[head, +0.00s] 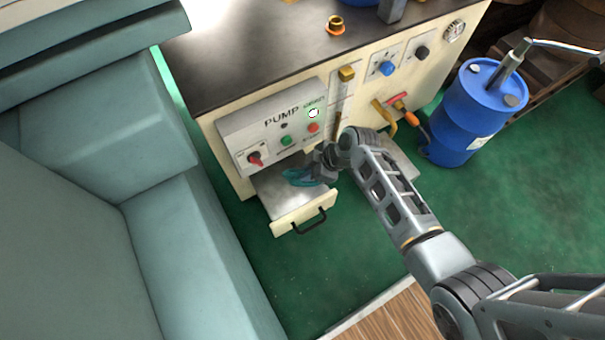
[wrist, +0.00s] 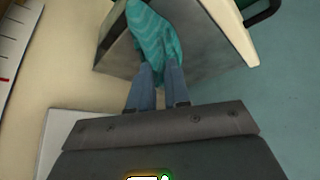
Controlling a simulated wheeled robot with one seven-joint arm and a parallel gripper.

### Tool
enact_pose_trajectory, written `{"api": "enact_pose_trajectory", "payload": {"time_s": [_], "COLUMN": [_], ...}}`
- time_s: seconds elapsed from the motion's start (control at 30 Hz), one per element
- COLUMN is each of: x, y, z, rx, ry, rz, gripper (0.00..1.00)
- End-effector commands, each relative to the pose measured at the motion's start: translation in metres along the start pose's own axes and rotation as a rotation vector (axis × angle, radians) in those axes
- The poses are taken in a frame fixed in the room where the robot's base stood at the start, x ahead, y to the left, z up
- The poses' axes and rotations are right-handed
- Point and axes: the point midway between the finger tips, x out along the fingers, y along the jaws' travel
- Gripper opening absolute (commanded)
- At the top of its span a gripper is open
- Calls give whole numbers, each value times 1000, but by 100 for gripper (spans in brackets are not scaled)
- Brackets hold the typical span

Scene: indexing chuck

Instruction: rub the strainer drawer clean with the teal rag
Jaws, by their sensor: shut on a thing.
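The strainer drawer (head: 303,212) is pulled out below the pump panel, with a cream front and a dark bar handle (head: 309,222). My gripper (head: 318,171) is over the drawer's inside and shut on the teal rag (head: 301,177). In the wrist view the teal rag (wrist: 154,40) hangs from my fingertips (wrist: 159,72), over the grey inside of the drawer (wrist: 200,62). I cannot tell whether the rag touches the drawer floor. The rag and my gripper hide part of the drawer's inside.
The pump panel (head: 270,128) with knobs and buttons stands right above the drawer. A teal-grey machine body (head: 175,230) is close on the left. A blue drum (head: 470,115) stands at the right. The green floor (head: 370,235) in front is clear.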

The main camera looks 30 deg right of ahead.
Motion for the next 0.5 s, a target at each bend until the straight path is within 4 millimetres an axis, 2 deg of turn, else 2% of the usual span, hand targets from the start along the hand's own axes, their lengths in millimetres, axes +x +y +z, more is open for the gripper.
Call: {"api": "enact_pose_trajectory", "payload": {"time_s": [0.13, 0.5], "x": [-2, -4], "y": [4, 4], "z": [10, 11], "rx": [4, 5], "ry": [-4, -7], "rz": [-3, -4], "gripper": [0, 0]}}
